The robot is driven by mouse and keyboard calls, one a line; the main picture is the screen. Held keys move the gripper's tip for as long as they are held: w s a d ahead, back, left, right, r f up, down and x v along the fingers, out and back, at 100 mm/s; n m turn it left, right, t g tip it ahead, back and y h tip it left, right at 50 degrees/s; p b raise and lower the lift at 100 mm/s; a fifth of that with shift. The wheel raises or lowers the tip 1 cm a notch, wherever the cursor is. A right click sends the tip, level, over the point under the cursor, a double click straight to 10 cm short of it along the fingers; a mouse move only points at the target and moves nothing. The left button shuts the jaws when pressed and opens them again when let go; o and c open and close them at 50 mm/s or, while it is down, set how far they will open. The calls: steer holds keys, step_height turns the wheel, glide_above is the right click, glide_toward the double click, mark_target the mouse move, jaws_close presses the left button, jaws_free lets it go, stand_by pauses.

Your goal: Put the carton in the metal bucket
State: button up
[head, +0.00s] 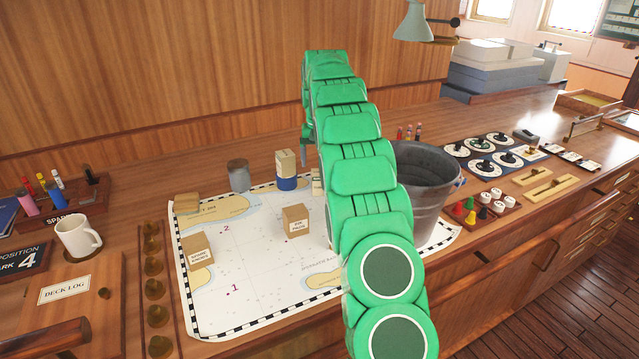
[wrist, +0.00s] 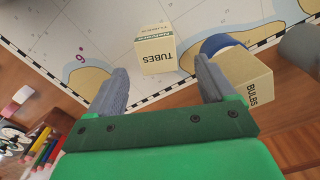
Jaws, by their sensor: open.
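Several small cardboard boxes are in view, and I cannot tell which one the task calls the carton. The box marked TUBES (wrist: 156,54), with a green stripe, lies on the chart beyond my open fingers (wrist: 161,70) in the wrist view. It seems to be the box partly hidden by my arm in the head view (head: 316,183). The box marked BULBS (wrist: 245,75) rests on a blue round thing (head: 287,183). The grey metal bucket (head: 440,205) stands right of my arm, partly hidden by it. My gripper (head: 304,152) is open and empty above the back of the chart.
Two labelled boxes (head: 295,220) (head: 197,251) and a flat one (head: 187,203) sit on the chart (head: 250,300). A grey jar (head: 238,176) stands at its back edge. A mug (head: 78,237) is at left; dials and game pieces (head: 483,207) are right of the bucket.

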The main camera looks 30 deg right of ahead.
mark_target(319, 172)
steer(key=shift+s+f, duration=0.15)
steer(key=shift+f, duration=1.7)
steer(key=shift+s+f, duration=0.1)
steer(key=shift+f, duration=1.75)
steer(key=shift+c, duration=0.5)
steer(key=c, duration=1.1)
